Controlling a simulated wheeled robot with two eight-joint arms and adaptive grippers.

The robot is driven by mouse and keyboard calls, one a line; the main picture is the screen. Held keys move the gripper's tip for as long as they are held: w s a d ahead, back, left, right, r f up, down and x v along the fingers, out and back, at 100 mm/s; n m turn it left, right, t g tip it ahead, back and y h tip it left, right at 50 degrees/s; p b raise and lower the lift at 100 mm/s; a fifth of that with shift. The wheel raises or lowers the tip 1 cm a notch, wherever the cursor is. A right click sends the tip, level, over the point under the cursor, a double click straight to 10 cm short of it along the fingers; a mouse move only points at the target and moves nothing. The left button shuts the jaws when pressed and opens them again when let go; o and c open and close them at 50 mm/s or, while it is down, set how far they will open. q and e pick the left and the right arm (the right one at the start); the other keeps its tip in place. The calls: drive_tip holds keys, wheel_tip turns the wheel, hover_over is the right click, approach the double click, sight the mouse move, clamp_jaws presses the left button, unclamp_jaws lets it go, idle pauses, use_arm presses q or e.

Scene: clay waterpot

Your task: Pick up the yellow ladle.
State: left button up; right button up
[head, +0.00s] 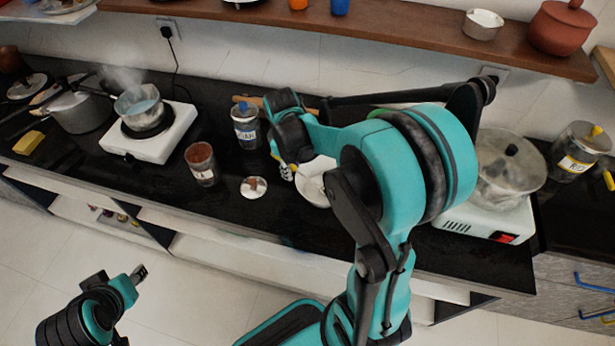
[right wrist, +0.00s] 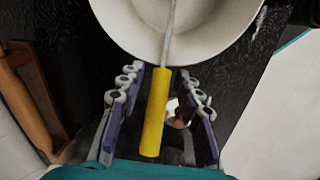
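The yellow ladle (right wrist: 157,112) shows in the right wrist view, its yellow handle pointing toward my gripper and its thin metal shaft running into a white bowl (right wrist: 150,42). My right gripper (right wrist: 160,100) is open, with one finger on each side of the handle and a gap on both sides. In the head view my right gripper (head: 287,168) is over the dark counter, beside the white bowl (head: 316,190); my arm hides part of the bowl and most of the ladle. My left gripper (head: 138,273) is low at the left, away from the counter; its finger opening is unclear.
A brown labelled jar (head: 201,164), a blue-lidded jar (head: 246,127) and a small round dish (head: 253,187) stand left of the bowl. A white stove with a steaming pot (head: 140,108) is farther left. A lidded pot (head: 507,170) stands at the right. A wooden shelf (head: 400,38) runs above.

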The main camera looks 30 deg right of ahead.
clamp_jaws()
drive_tip(key=shift+r, duration=0.4)
wheel_tip(320, 180, up, 4)
drive_tip(key=p, duration=0.2)
drive_tip(key=shift+p, duration=0.35)
drive_tip(key=s+d+r+p, duration=0.1)
drive_tip(key=s+r+p, duration=0.3)
drive_tip(key=s, duration=0.7)
wheel_tip(320, 180, up, 2)
drive_tip(key=shift+s+d+r, duration=0.1)
drive_tip(key=shift+s+d, duration=0.15)
drive_tip(key=shift+d, duration=0.05)
